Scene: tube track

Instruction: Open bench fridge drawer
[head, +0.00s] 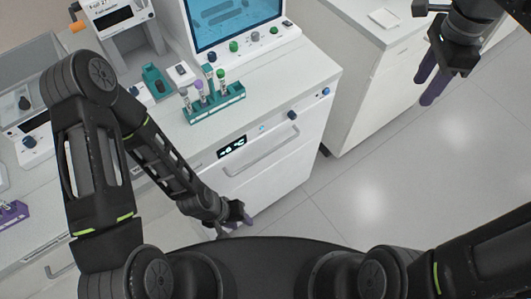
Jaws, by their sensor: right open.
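The bench fridge drawer (282,163) is a white front under the bench with a long grey bar handle (262,158) and a small display (231,147). The drawer front looks flush with the bench. My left gripper (243,222) is low, below and left of the handle, apart from it. Its fingers are small and partly hidden by the wrist, so its opening is unclear. My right gripper (430,84) is at the upper right, over the floor, far from the drawer. Its two purple fingers are apart, with nothing between them.
On the bench stand a teal rack with capped tubes (215,103), a machine with a blue screen (237,22) and other devices. A second white cabinet (372,95) stands to the right across a gap. The tiled floor (390,180) before the drawer is clear.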

